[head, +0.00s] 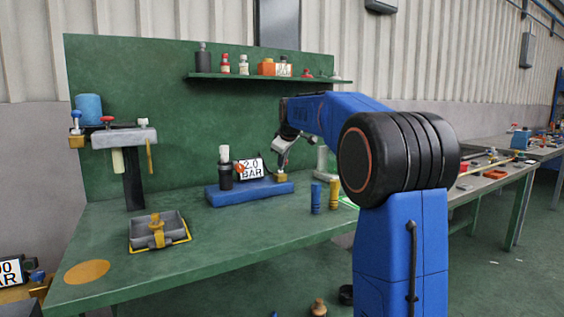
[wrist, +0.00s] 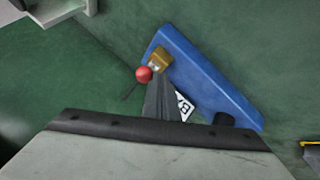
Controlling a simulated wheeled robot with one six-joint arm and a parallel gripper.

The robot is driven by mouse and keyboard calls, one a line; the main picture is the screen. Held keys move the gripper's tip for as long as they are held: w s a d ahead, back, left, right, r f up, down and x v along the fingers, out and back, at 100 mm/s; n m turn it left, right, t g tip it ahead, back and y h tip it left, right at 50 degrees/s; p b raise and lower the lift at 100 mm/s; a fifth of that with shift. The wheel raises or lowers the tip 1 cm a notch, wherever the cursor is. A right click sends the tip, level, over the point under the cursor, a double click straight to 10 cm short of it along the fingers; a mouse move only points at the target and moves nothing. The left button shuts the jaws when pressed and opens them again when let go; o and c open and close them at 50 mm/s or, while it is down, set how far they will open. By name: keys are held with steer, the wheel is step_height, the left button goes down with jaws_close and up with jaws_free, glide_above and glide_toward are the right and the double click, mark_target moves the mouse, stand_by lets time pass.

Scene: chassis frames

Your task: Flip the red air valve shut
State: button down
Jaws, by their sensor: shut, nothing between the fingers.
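The red ball knob of the air valve (wrist: 143,74) shows in the wrist view, beside a small brass block (wrist: 158,60) at one end of a blue base (wrist: 215,85). In the head view the blue base (head: 228,195) lies on the green bench with the brass block (head: 282,177) at its right end; I cannot make out the knob there. My gripper (head: 283,163) is shut and empty, pointing down just above the brass block. In the wrist view my gripper's tips (wrist: 160,82) are close to the knob and block; I cannot tell whether they touch.
A display reading 2.0 BAR (head: 250,168) and a black cylinder with a white top (head: 225,170) stand on the base. A blue peg (head: 316,198) and a yellow peg (head: 334,194) stand to the right. A grey tray (head: 145,235) is at the left. The front bench is mostly clear.

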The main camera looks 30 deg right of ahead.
steer(key=shift+w+r+g, duration=0.2)
steer(key=shift+g, duration=0.2)
